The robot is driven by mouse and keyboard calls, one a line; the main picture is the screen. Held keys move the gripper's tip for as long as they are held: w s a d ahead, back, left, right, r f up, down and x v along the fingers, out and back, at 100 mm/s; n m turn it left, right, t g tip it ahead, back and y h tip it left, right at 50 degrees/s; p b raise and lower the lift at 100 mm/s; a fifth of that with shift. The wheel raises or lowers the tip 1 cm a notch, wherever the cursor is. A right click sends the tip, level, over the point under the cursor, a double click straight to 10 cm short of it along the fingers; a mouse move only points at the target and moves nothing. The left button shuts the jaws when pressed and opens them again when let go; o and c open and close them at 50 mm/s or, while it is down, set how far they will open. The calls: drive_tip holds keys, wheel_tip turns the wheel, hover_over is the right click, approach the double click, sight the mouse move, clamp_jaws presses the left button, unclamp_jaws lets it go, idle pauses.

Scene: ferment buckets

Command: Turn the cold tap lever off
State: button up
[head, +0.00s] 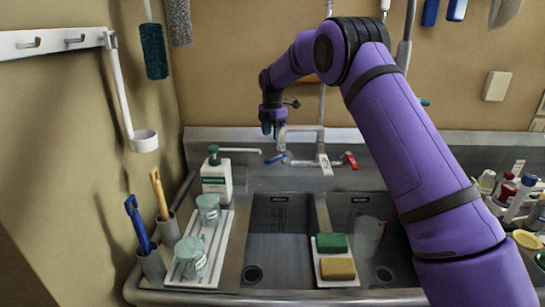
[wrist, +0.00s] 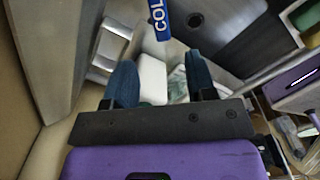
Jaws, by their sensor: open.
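The cold tap lever (head: 277,158) is a short blue handle on the left side of the wall tap (head: 322,160), pointing out to the left. In the wrist view the blue lever (wrist: 160,18) shows white letters "COL" and lies beyond my fingertips, roughly in line with the gap between them. My gripper (head: 272,130) is above and slightly left of the lever. In the wrist view my gripper (wrist: 161,72) has its two dark blue fingers apart with nothing held between them. The red hot lever (head: 351,160) is on the tap's right side.
A double sink (head: 315,205) lies below the tap. A soap bottle (head: 217,180) and a drying rack with green cups (head: 208,208) stand left of it. Green and yellow sponges (head: 332,243) sit on the divider. Several bottles (head: 508,190) crowd the right counter.

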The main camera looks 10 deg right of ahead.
sight(273, 159)
wheel_tip(273, 159, down, 10)
drive_tip(key=shift+r, duration=0.15)
drive_tip(key=shift+c, duration=0.2)
clamp_jaws()
